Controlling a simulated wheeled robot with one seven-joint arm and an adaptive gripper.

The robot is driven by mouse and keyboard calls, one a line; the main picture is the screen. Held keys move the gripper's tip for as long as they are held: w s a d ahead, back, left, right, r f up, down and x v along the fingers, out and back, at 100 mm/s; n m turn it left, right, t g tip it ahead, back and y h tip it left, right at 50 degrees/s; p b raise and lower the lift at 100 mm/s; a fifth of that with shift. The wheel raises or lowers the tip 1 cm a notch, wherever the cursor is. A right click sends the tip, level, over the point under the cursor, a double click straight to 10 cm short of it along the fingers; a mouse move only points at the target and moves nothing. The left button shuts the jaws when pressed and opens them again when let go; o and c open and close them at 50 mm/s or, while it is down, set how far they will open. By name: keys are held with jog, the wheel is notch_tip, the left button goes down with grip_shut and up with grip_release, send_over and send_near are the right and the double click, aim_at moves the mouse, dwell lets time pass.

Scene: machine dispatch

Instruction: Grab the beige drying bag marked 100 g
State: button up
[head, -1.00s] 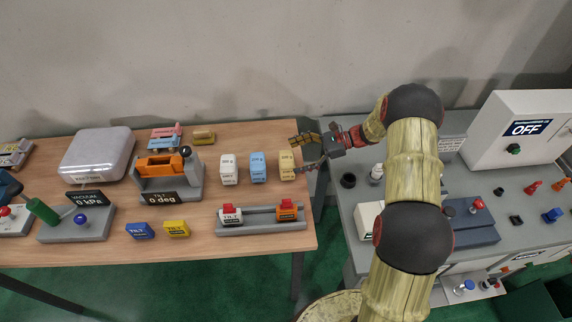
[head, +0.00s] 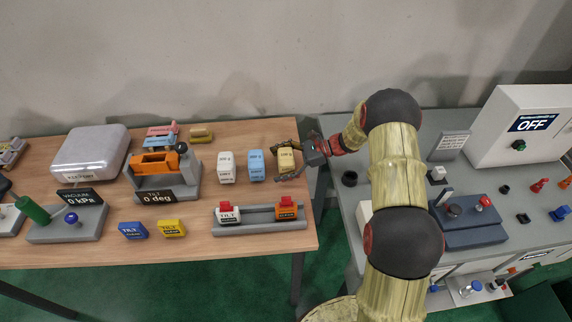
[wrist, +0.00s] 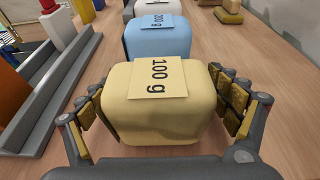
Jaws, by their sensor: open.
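The beige drying bag marked 100 g (head: 286,160) stands on the wooden table near its right edge. It fills the middle of the wrist view (wrist: 158,108), its 100 g label on top. My gripper (head: 288,160) is open, with one finger on each side of the bag. In the wrist view the fingers (wrist: 162,108) flank the bag closely; I cannot tell whether the pads touch it.
A blue bag marked 200 g (head: 256,166) stands just left of the beige bag, with a white bag (head: 226,168) beyond it. A grey rail (head: 262,227) with red and orange blocks lies nearer the front. A grey bench (head: 350,205) is to the right.

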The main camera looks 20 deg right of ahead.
jog(key=shift+a+f, duration=0.15)
jog(key=shift+a, duration=0.3)
jog(key=shift+c, duration=0.7)
jog(key=c, duration=1.1)
jog(key=shift+c, duration=0.5)
